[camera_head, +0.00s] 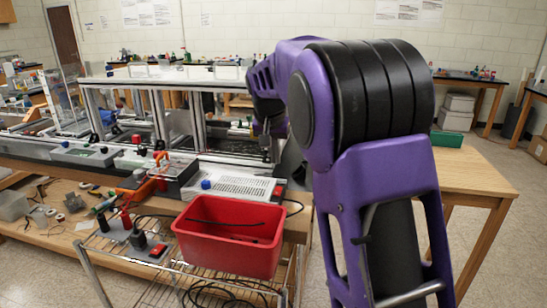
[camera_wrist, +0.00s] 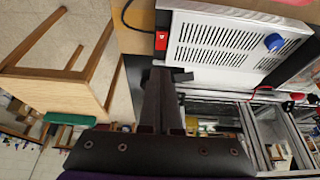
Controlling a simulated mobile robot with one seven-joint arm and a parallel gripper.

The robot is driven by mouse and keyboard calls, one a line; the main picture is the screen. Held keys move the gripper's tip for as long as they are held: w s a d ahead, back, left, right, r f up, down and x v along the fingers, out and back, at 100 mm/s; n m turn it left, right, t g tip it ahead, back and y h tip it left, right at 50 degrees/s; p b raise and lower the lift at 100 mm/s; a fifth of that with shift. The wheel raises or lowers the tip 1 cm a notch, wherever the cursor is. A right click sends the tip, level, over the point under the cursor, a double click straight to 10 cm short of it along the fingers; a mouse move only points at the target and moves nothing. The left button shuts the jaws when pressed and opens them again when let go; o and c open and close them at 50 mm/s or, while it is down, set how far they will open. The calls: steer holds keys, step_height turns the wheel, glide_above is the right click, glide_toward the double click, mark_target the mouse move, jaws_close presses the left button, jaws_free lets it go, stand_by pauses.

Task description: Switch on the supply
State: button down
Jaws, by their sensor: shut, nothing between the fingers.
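The supply is a white box with a slotted top (camera_head: 238,183), standing on the bench in the middle of the head view. It also shows in the wrist view (camera_wrist: 222,42). It has a blue knob (camera_head: 206,184) at one end and a red switch (camera_head: 278,190) at the other. In the wrist view the knob (camera_wrist: 274,42) is on the right and the switch (camera_wrist: 161,40) on the left. My gripper (camera_head: 266,156) is behind the supply near its switch end, apart from the switch. In the wrist view my gripper (camera_wrist: 168,74) is shut and empty. The switch position is too small to tell.
A red bin (camera_head: 230,238) stands on a wire rack in front of the supply. An orange-and-black device (camera_head: 160,178) is left of it. The aluminium extrusion frame (camera_head: 150,100) rises behind. A wooden table (camera_head: 470,172) is at right, with open floor beyond.

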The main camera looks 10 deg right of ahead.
mark_target(279, 187)
steer(key=x, duration=1)
steer(key=shift+f+b, duration=0.4)
steer(key=shift+f, duration=0.05)
